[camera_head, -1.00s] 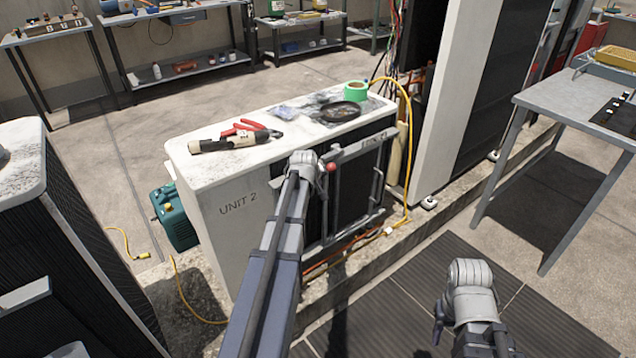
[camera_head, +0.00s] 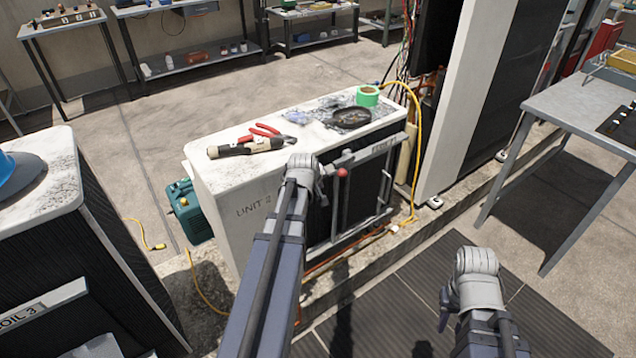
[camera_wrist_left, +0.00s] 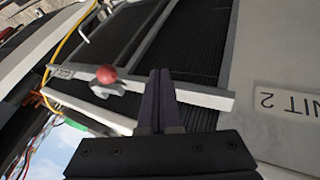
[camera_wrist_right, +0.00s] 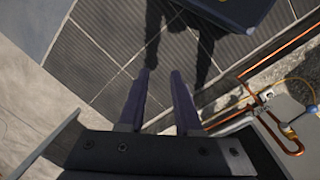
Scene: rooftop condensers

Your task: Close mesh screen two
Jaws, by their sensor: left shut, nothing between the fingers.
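Unit 2 (camera_head: 232,190) is a white condenser with dark mesh on its front. Mesh screen two, a grey-framed panel (camera_head: 337,215), stands at that front with a bar handle (camera_head: 385,188) on its right side. A red ball knob (camera_head: 343,172) sits near the top rail, and it also shows in the left wrist view (camera_wrist_left: 106,74). My left gripper (camera_head: 303,168) is at the unit's top front edge, left of the knob. Its fingers (camera_wrist_left: 162,80) are shut and empty before the dark mesh. My right gripper (camera_wrist_right: 160,75) is open and empty above the floor mat.
Pliers (camera_head: 262,135), a green tape roll (camera_head: 367,96) and a dark dish (camera_head: 352,117) lie on unit 2's top. A unit labelled coil 3 (camera_head: 75,240) stands left, with a blue hard hat (camera_head: 18,172). A grey table (camera_head: 580,115) stands right. A yellow hose (camera_head: 421,150) hangs beside the unit.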

